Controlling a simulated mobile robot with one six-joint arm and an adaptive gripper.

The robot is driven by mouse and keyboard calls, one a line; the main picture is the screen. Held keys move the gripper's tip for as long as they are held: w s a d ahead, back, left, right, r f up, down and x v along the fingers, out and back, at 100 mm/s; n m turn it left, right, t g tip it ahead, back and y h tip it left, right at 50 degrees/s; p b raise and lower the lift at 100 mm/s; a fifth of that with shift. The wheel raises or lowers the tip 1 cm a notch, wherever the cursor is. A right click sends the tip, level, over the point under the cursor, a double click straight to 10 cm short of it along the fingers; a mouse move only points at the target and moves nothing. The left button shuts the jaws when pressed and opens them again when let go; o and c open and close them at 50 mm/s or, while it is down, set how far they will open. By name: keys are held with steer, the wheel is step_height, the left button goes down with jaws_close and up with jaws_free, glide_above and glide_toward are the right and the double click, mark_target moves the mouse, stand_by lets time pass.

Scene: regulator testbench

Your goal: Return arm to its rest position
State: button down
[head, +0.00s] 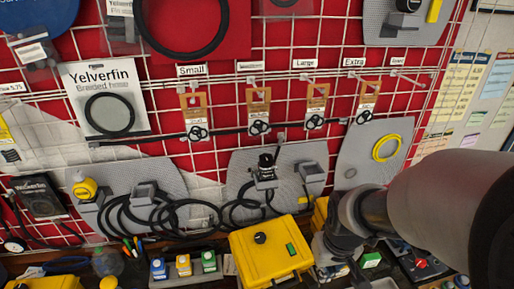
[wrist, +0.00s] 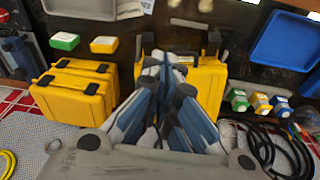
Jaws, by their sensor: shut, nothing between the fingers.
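My gripper (wrist: 165,68) shows in the middle of the wrist view, its blue-grey fingers shut and empty. It is in front of a yellow case (wrist: 208,92), whose middle it partly hides; I cannot tell the gap between them. In the head view my grey arm reaches in from the right edge. Its end is low, right of the yellow box (head: 270,252) with a black knob and a green label. The fingertips cannot be made out there.
A second yellow case (wrist: 72,95) stands beside the first. Small blue, yellow and green bottles (head: 183,265) stand left of the yellow box. Black hoses (head: 150,215) and grey panels hang on the wire grid (head: 330,35) behind. Blue trays (wrist: 285,40) lie on the dark bench.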

steer(key=s+a+r+t+b, duration=0.1)
steer(key=s+r+b, duration=0.2)
steer(key=s, duration=0.3)
steer(key=s+r+m+t+b, duration=0.1)
steer(key=s+r+b, duration=0.1)
steer(key=s+b, duration=0.2)
steer(key=s, duration=0.3)
steer(key=shift+a+r+t, duration=0.3)
steer(key=shift+a+r, duration=0.05)
steer(key=shift+r, duration=0.05)
steer(key=c, duration=2.4)
jaws_free()
